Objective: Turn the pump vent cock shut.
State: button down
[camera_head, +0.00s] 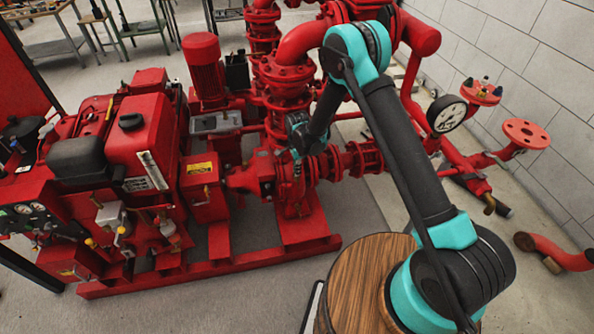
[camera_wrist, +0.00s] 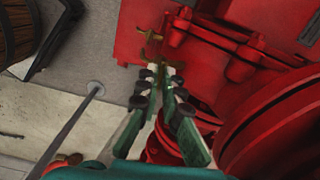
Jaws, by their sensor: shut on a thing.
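The pump vent cock (camera_wrist: 150,38) shows in the wrist view as a small brass fitting with a handle, against red pump metal. My gripper (camera_wrist: 161,74) comes up from below in that view. Its two green fingers with dark joints are closed together on the cock's near end, so the gripped part is mostly hidden. In the head view my arm reaches down to the red pump (camera_head: 265,172) in the middle of the pumpset. My fingers and the cock are too small or hidden to make out there.
A large red flanged pipe (camera_wrist: 285,125) lies close to the right of my fingers. The red engine (camera_head: 140,135) stands left of the pump. A pressure gauge (camera_head: 447,114) and red pipework stand at the right. A round wooden top (camera_head: 362,280) is in front. Grey floor lies between.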

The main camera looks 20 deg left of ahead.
jog(key=shift+m, duration=0.6)
jog(key=c, duration=1.7)
grip_release()
notch_tip(320, 180, up, 12)
jog(key=shift+a, duration=0.1)
